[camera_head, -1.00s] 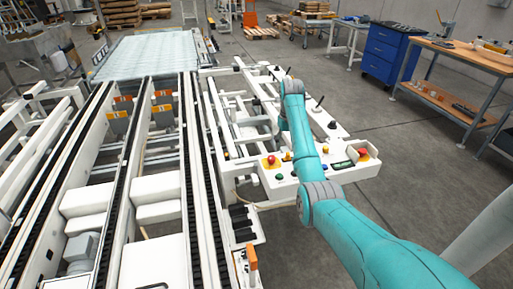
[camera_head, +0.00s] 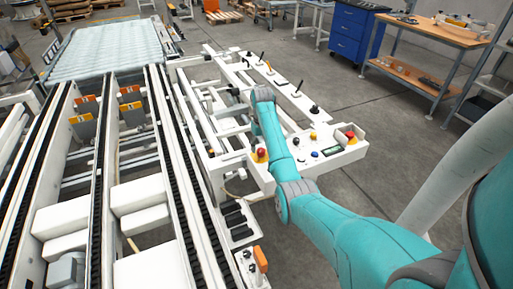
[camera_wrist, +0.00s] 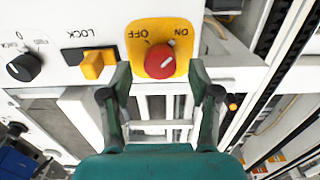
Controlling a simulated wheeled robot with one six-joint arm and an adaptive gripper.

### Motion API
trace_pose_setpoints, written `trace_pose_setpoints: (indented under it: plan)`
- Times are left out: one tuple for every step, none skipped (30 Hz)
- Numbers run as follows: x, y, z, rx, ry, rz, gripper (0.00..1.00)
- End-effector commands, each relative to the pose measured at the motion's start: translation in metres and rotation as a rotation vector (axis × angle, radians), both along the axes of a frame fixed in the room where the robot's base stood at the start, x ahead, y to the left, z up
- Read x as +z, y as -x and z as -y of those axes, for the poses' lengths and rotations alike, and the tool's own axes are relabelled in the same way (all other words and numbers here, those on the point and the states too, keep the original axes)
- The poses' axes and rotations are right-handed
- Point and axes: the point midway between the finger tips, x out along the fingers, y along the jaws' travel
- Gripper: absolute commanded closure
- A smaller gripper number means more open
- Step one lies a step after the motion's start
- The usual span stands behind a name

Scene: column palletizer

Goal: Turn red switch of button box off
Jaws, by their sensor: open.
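The red switch (camera_wrist: 160,61) is a round red knob on a yellow plate in the wrist view, with OFF and ON printed beside it upside down. Its white mark is slanted and seems to lean toward the ON side. My gripper (camera_wrist: 160,76) is open and empty, with one finger on each side of the red switch in the picture; I cannot tell how far they are from it. The button box (camera_head: 330,153) is the white panel in the head view. My gripper is hidden behind my teal arm there.
A yellow LOCK switch (camera_wrist: 95,64) and a black knob (camera_wrist: 24,67) sit left of the red switch. A red-topped button (camera_head: 351,136) stands at the box's right end in the head view. Conveyor rails (camera_head: 175,170) run along the left. Open floor lies right of the box.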

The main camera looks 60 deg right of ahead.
Motion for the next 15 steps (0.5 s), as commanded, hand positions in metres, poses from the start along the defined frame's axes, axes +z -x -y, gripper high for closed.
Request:
trace_pose_setpoints:
  plan:
    - [-0.006, 0.003, 0.0, -0.001, -0.001, -0.001, 0.38]
    - [-0.008, 0.004, 0.0, -0.001, -0.001, -0.001, 0.38]
    - [-0.01, 0.005, 0.001, -0.001, 0.0, 0.0, 0.38]
    - [-0.012, 0.006, 0.001, -0.001, 0.001, 0.001, 0.38]
    - [-0.013, 0.006, 0.001, -0.001, 0.001, 0.001, 0.38]
    - [-0.014, 0.007, 0.001, -0.001, 0.001, 0.001, 0.38]
    - [-0.015, 0.007, 0.001, -0.001, 0.001, 0.001, 0.38]
    - [-0.016, 0.008, 0.001, -0.001, 0.001, 0.001, 0.38]
    - [-0.016, 0.008, 0.001, -0.001, 0.001, 0.001, 0.38]
    - [-0.016, 0.008, 0.001, -0.001, 0.001, 0.001, 0.38]
    - [-0.016, 0.008, 0.001, -0.001, 0.001, 0.001, 0.38]
    - [-0.016, 0.008, 0.001, -0.001, 0.001, 0.001, 0.38]
    - [-0.016, 0.008, 0.001, -0.001, 0.001, 0.001, 0.38]
    - [-0.016, 0.008, 0.001, -0.001, 0.001, 0.001, 0.38]
    - [-0.016, 0.008, 0.001, -0.001, 0.001, 0.001, 0.41]
